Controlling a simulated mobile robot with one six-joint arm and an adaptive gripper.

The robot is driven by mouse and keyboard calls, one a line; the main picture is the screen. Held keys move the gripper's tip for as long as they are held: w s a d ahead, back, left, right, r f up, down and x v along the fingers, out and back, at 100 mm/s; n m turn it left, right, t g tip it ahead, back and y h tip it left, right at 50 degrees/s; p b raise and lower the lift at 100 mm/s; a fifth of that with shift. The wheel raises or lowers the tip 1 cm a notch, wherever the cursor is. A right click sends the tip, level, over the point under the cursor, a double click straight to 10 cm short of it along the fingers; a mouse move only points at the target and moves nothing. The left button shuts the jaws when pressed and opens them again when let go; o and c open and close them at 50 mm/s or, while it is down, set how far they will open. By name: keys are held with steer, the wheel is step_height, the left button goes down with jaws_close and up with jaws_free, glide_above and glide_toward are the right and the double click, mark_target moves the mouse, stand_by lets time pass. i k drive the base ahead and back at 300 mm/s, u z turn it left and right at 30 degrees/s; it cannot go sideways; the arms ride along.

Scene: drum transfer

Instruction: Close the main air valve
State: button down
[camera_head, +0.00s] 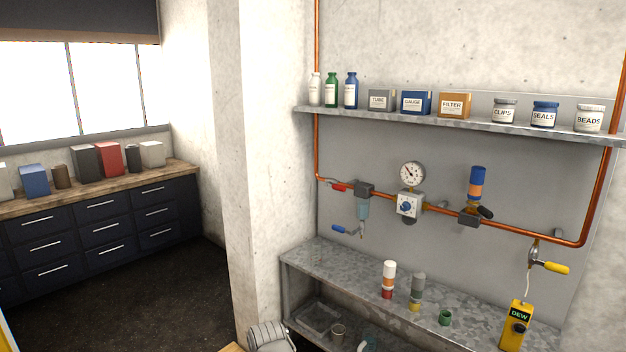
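A copper pipe (381,191) runs along the grey wall panel and carries several fittings. A red lever handle (339,187) sits at its left end, lying roughly along the pipe. A blue lever (346,231) is below the filter bowl (362,210). A yellow lever (556,267) is on a fitting at the lower right and points right. No label shows which of these is the main air valve. A round gauge (411,174) stands above a white unit with a blue dial (408,204).
A metal bench (345,268) below the pipe holds small cylinders (389,279), a green ring (445,317) and a yellow DEW meter (517,325). A shelf (470,124) above holds bottles, boxes and jars. A wall pillar (262,150) stands left of the panel. Dark floor (120,290) is open at left.

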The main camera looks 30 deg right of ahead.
mark_target(339, 188)
steer(key=z, duration=0.05)
steer(key=i, duration=0.85)
steer(key=z, duration=0.55)
steer(key=i, duration=0.55)
steer(key=z, duration=0.35)
steer(key=k, duration=0.9)
steer(key=z, duration=0.15)
steer(key=i, duration=0.8)
